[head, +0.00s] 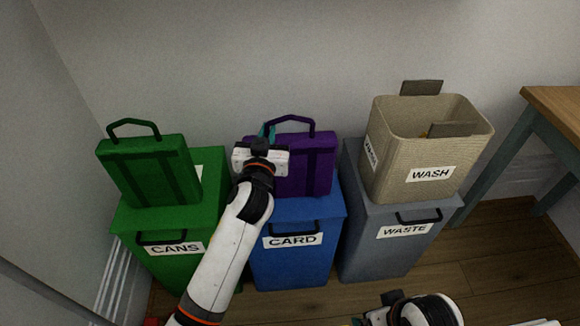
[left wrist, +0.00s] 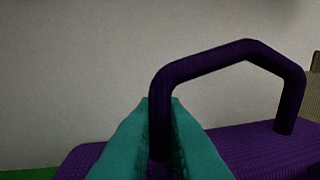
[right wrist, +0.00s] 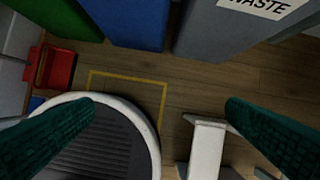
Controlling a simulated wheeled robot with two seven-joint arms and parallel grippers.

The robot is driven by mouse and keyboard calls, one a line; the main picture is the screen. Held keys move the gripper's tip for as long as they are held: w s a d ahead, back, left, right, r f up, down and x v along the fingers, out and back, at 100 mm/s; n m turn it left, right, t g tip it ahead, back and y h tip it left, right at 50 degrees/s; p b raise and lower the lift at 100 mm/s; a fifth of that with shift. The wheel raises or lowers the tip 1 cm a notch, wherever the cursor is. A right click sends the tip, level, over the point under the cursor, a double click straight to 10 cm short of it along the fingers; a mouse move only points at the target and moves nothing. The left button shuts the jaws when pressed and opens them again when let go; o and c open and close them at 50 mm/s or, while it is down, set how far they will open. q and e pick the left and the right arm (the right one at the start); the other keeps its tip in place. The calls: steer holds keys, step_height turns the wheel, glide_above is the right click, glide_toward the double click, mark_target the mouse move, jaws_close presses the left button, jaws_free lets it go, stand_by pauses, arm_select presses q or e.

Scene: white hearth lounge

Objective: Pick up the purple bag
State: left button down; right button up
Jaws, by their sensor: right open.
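The purple bag (head: 304,165) stands upright on the lid of the blue CARD bin (head: 295,245), its handle arched above it. My left gripper (head: 267,133) is at the left end of the handle and hides the bag's upper left. In the left wrist view, its teal fingers (left wrist: 160,125) sit close on both sides of the handle's left post (left wrist: 160,110), shut on it. The purple bag top (left wrist: 250,145) shows below. My right gripper (right wrist: 160,108) is open and empty, low in front of the bins.
A green bag (head: 150,170) stands on the green CANS bin (head: 170,225) at left. A beige WASH basket (head: 400,165) sits on the grey WASTE bin (head: 395,240) at right. A wooden table (head: 555,100) is at far right. The wall is close behind the bins.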

arm_select(q)
steer(key=shift+r, duration=0.15)
steer(key=shift+r, duration=0.25)
step_height(320, 180, up, 8)
steer(key=p, duration=0.3)
steer(key=shift+r, duration=0.7)
arm_select(e)
steer(key=s+x, duration=0.1)
steer(key=x, duration=1)
steer(key=shift+s+f+g, duration=0.3)
steer(key=shift+s+f, duration=0.05)
steer(key=shift+f, duration=0.05)
steer(key=shift+a, duration=0.1)
